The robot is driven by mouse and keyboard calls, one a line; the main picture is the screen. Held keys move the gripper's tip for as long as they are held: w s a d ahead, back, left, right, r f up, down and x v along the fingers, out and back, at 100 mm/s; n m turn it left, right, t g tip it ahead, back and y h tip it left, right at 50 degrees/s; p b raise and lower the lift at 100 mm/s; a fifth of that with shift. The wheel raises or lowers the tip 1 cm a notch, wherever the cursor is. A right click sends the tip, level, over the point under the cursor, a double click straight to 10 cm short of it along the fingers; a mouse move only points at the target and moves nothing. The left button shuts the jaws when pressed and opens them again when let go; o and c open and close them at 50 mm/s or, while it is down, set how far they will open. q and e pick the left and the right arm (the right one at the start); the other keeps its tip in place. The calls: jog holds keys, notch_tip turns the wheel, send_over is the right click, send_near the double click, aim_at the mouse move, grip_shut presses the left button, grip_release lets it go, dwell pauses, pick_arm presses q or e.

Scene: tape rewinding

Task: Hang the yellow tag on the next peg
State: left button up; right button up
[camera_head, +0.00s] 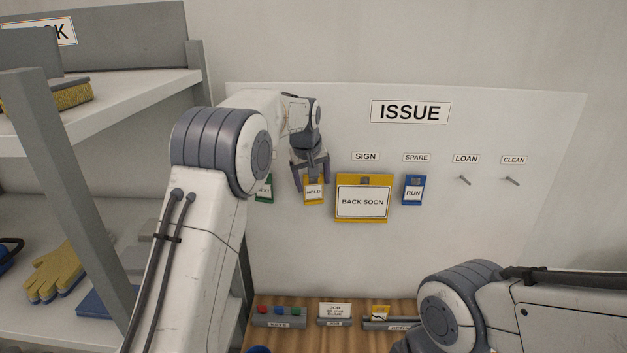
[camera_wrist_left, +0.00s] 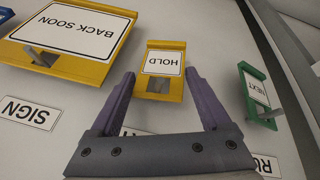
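The yellow HOLD tag (camera_head: 313,192) hangs on the ISSUE board, between the green NEXT tag (camera_head: 265,188) and the large yellow BACK SOON sign (camera_head: 362,202). In the left wrist view the HOLD tag (camera_wrist_left: 160,70) shows a grey peg part at its label-free end. My left gripper (camera_head: 310,178) is at this tag; in the left wrist view its fingers (camera_wrist_left: 160,80) are spread, one on each side of the tag, with gaps showing. The pegs under LOAN (camera_head: 464,180) and CLEAN (camera_head: 512,181) are bare. My right arm is at the lower right; its gripper is out of view.
A blue RUN tag (camera_head: 413,190) hangs under SPARE. A wooden counter (camera_head: 290,340) below holds small labelled trays, one with a yellow tag (camera_head: 380,312). Grey shelves (camera_head: 150,95) with a yellow glove (camera_head: 57,272) stand at the left. The board's right side is clear.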

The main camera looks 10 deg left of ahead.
pick_arm(q)
jog(key=shift+w+d, duration=0.15)
jog(key=shift+r+b, duration=0.3)
jog(key=shift+b, duration=0.05)
jog(key=b+v, duration=0.3)
jog(key=v, duration=0.6)
jog(key=s+d+f+m+g+h+b, duration=0.1)
jog(key=s+d+f+m+b, duration=0.3)
jog(key=s+d+f, duration=0.45)
jog(key=s+d+f+m+g+b, duration=0.1)
jog(key=s+f+m+b, duration=0.1)
jog(key=s+f, duration=0.5)
jog(key=s+d+f+m+g+b, duration=0.1)
jog(key=s+f, duration=0.6)
jog(key=s, duration=0.9)
jog(key=s+d+f+m+g+b, duration=0.2)
jog(key=s+f+m+b, duration=0.2)
jog(key=s, duration=0.7)
notch_tip(320, 180, down, 4)
jog(key=shift+d+r+m+b, duration=0.2)
jog(key=shift+m+b, duration=0.15)
jog(key=shift+m, duration=0.75)
jog(key=shift+s, duration=0.15)
